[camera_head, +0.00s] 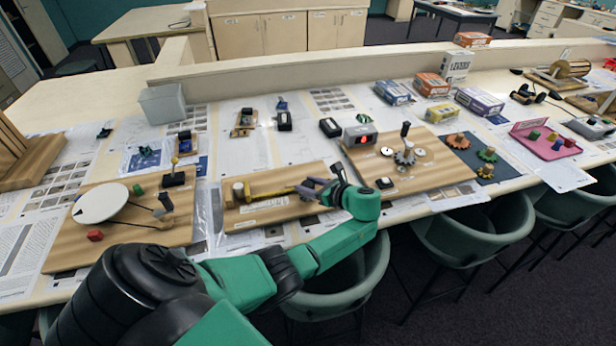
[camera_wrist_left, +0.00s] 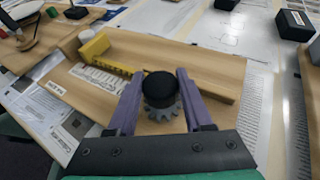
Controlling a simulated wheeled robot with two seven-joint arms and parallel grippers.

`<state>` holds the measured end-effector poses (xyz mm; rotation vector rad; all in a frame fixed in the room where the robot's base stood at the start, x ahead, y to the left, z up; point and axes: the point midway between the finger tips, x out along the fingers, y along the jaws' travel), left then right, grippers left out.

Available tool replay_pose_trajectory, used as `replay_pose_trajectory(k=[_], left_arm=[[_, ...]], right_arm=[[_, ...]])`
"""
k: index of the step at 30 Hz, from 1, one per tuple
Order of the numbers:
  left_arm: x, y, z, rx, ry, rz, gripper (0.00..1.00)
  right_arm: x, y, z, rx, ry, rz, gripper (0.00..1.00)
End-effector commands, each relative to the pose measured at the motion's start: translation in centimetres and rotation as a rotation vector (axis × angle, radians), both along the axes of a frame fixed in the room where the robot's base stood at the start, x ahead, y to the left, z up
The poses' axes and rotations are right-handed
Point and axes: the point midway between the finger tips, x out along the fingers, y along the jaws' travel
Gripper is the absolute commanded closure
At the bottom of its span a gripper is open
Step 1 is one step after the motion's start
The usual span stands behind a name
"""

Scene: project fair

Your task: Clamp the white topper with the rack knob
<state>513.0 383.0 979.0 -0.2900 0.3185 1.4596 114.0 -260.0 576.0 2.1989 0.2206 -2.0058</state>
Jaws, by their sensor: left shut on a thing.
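The rack board (camera_head: 275,209) is a wooden plate on the long table, and a yellow toothed rack (camera_wrist_left: 112,62) lies along it. The white topper (camera_head: 238,190) stands at the board's left end, beside the rack's yellow end piece; it also shows in the left wrist view (camera_wrist_left: 68,46). Whether the end piece touches it is hard to tell. The black rack knob (camera_wrist_left: 160,86) sits above a grey gear (camera_wrist_left: 161,112) at the rack's other end. My left gripper (camera_head: 312,188) is shut on the knob, one purple finger on each side. My right gripper is out of view.
A board with a white disc (camera_head: 100,202) stands left of the rack board. A board with a grey box (camera_head: 360,135) and gears is close on the right. Several small boxes stand behind, and green chairs (camera_head: 335,280) line the table's front.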

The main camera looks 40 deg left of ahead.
Motion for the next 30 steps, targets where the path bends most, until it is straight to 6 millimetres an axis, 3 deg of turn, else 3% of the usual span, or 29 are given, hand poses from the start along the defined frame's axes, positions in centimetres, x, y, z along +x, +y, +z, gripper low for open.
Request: replay_pose_trajectory(k=[1,3,10,28,29,30], left_arm=[[0.1,-0.1,-0.7,-0.001,-0.002,0.033,1.00],[0.1,0.0,-0.6,0.000,-0.002,0.081,1.00],[0.1,0.0,-0.4,-0.001,-0.002,0.187,1.00],[0.0,0.1,0.0,-0.001,0.000,0.234,1.00],[0.0,0.1,0.0,-0.001,-0.001,0.233,0.45],[0.0,0.1,0.0,-0.001,-0.001,0.233,0.30]], right_arm=[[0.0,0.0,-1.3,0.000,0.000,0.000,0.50],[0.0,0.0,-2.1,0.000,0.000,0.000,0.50],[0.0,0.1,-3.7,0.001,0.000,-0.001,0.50],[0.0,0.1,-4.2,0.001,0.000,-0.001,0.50],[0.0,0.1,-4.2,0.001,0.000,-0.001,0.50],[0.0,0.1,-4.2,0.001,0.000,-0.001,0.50]])
